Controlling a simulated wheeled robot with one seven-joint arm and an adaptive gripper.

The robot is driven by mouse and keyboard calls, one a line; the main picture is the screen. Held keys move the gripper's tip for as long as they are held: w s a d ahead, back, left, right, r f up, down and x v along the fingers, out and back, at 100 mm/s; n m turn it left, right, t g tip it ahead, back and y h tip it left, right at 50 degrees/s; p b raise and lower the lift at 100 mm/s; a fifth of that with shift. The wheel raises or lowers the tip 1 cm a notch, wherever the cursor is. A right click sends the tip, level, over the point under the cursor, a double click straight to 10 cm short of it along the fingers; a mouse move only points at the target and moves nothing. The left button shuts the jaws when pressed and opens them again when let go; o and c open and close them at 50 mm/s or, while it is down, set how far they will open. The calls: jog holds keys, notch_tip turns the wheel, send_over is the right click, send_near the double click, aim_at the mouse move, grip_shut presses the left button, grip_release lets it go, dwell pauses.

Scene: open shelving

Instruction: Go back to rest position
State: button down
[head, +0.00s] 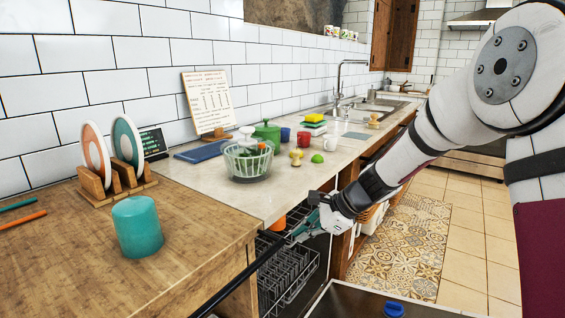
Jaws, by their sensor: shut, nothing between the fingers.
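My gripper (298,233) is in the head view, at the lower middle, by the front edge of the counter. It is shut and nothing shows between its fingers. It is over the open dishwasher rack (285,272), close to the dark bar of the dishwasher door (235,283); I cannot tell whether it touches the bar. My arm reaches in from the upper right, with the wrist low and the gripper pointing left.
A wooden worktop (75,235) with a teal cylinder (137,226) and plates in a rack (115,185) is at the left. The pale counter (255,197) holds a salad spinner (247,160), mugs and sponges. Tiled floor (465,235) is clear at the right.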

jog(key=s+r+n+g+h, duration=0.1)
jog(key=s+r+n, duration=0.6)
jog(key=s, duration=0.4)
jog(key=s+d+r+n+g+h, duration=0.1)
jog(key=s+d+n+h, duration=0.2)
jog(key=s, duration=0.8)
jog(key=s+d+r+n+h, duration=0.1)
jog(key=s+d+n, duration=0.4)
jog(key=s, duration=0.6)
jog(key=s+d+r+n+g+h, duration=0.1)
jog(key=s+d+r+n+h, duration=0.3)
jog(key=s, duration=0.7)
notch_tip(320, 180, up, 22)
jog(key=d+m+t+y+p, duration=0.1)
jog(key=t+p, duration=0.2)
jog(key=p, duration=2)
jog(key=shift+s+d+r+t, duration=0.15)
jog(key=shift+s+d+t, duration=0.1)
jog(key=shift+d+t, duration=0.1)
